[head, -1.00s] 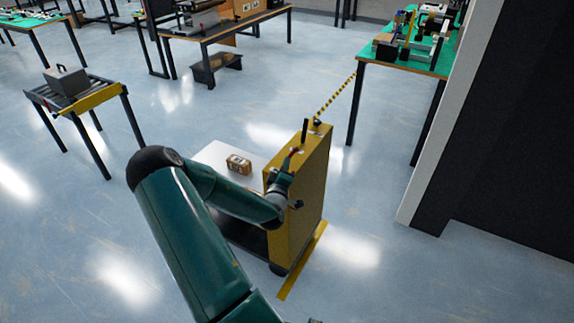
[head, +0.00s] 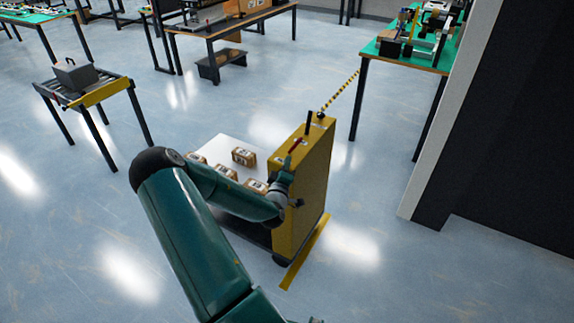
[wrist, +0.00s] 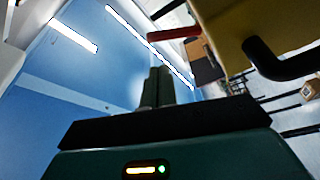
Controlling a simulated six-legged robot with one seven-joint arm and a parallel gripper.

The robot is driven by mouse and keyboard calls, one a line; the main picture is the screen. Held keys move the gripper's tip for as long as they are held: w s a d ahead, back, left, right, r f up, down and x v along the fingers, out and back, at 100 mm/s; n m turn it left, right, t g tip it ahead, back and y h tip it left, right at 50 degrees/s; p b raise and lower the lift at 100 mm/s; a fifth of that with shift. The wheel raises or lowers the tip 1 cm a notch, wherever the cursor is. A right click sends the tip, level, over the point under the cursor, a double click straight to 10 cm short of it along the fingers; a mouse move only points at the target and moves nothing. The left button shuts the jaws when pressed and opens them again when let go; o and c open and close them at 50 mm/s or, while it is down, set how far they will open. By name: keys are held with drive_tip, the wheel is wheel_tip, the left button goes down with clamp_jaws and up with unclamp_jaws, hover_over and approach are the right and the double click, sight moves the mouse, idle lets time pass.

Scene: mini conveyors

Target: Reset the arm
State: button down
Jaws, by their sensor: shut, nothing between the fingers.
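My teal arm reaches out over the floor in the head view, bent at the elbow. My gripper (head: 288,163) is at its end, pointing up beside the yellow cabinet (head: 305,195). In the wrist view the two dark fingers (wrist: 158,86) stand together, shut, with nothing held. A red lever (wrist: 174,33) and a black handle (wrist: 282,62) on the yellow cabinet (wrist: 228,20) are close to the fingers. I cannot tell whether anything touches.
Several small brown boxes (head: 244,156) lie on a white surface (head: 222,146) behind my forearm. A roller conveyor (head: 100,91) carries a grey case (head: 75,74) at left. A green-topped table (head: 385,50) stands at back right. Open floor lies right of the cabinet.

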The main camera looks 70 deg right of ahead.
idle(0.4)
drive_tip(key=w+a+r+m+t+y, duration=0.1)
drive_tip(key=w+a+r+m+y, duration=0.1)
drive_tip(key=w+a+y, duration=0.35)
drive_tip(key=w+a+r+m+t+y, duration=0.1)
drive_tip(key=w+a+r+m+y, duration=0.1)
drive_tip(key=w+a, duration=0.7)
drive_tip(key=w+a+r+t+y, duration=0.1)
drive_tip(key=w+a+r+y, duration=0.15)
drive_tip(key=a, duration=0.35)
drive_tip(key=w+a+r+n+t+y, duration=0.1)
drive_tip(key=w+a+r+y, duration=0.15)
drive_tip(key=w+a, duration=0.2)
drive_tip(key=w+a+r+t+y, duration=0.1)
drive_tip(key=w+a+r, duration=0.15)
drive_tip(key=a, duration=0.35)
drive_tip(key=s+a+r+n+y, duration=0.25)
drive_tip(key=a+r, duration=0.25)
drive_tip(key=a, duration=0.4)
drive_tip(key=s+a+r+n+y, duration=0.1)
drive_tip(key=s+a+r+y, duration=0.2)
drive_tip(key=a, duration=0.6)
drive_tip(key=s+a+r+n+g, duration=0.2)
drive_tip(key=s+a+r, duration=0.3)
drive_tip(key=s+a, duration=0.5)
drive_tip(key=s, duration=0.3)
drive_tip(key=shift+a, duration=0.2)
